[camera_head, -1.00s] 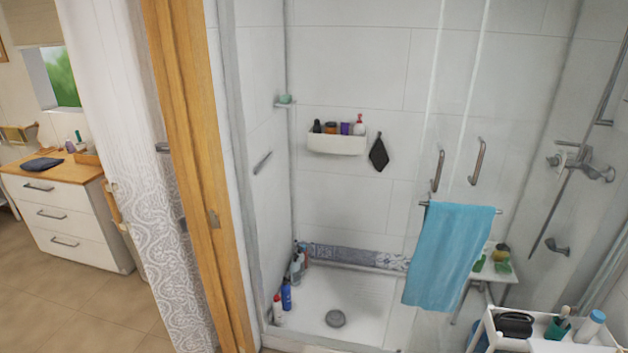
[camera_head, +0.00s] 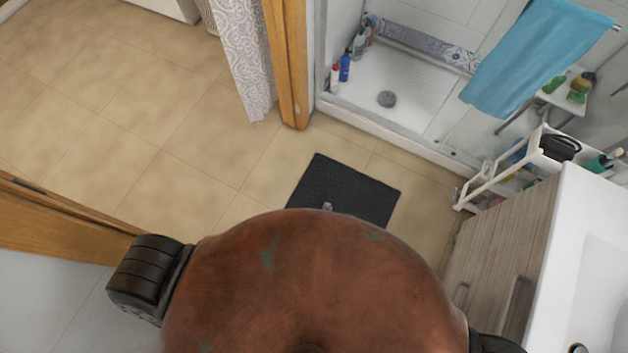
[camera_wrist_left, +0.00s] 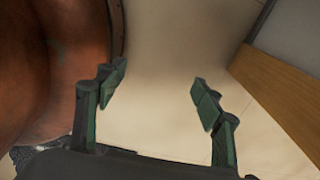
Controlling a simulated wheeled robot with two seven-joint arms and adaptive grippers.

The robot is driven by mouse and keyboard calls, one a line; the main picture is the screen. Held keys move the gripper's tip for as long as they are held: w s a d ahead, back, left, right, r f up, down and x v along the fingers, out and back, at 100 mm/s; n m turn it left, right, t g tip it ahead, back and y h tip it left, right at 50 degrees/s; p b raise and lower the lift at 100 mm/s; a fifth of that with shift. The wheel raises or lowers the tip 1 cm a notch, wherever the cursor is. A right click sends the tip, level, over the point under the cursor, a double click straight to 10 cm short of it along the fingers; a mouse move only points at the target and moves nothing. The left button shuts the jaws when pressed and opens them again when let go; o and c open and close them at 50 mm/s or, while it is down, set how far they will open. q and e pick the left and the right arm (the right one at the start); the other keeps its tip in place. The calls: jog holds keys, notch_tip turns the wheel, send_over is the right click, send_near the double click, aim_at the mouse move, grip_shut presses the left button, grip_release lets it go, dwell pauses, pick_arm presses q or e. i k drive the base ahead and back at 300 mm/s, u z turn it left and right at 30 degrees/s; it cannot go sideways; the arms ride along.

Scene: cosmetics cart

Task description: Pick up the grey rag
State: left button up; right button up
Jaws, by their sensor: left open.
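I do not see a grey rag that I can make out in either view now. My left gripper (camera_wrist_left: 157,82) shows in the left wrist view, with its two green-and-black fingers spread apart. Nothing is between them, and pale floor lies beyond. In the head view neither gripper shows; my own reddish body fills the bottom middle.
A white cart (camera_head: 483,186) holding a black item (camera_head: 560,147) stands right, beside a wood-fronted vanity (camera_head: 505,245). A dark mat (camera_head: 345,187) lies on the tiled floor. A blue towel (camera_head: 525,55) hangs at the shower. Floor on the left is clear.

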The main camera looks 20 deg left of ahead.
aim_at(326, 207)
jog(key=u, duration=3.5)
jog(key=k, duration=0.5)
jog(key=z, duration=1.65)
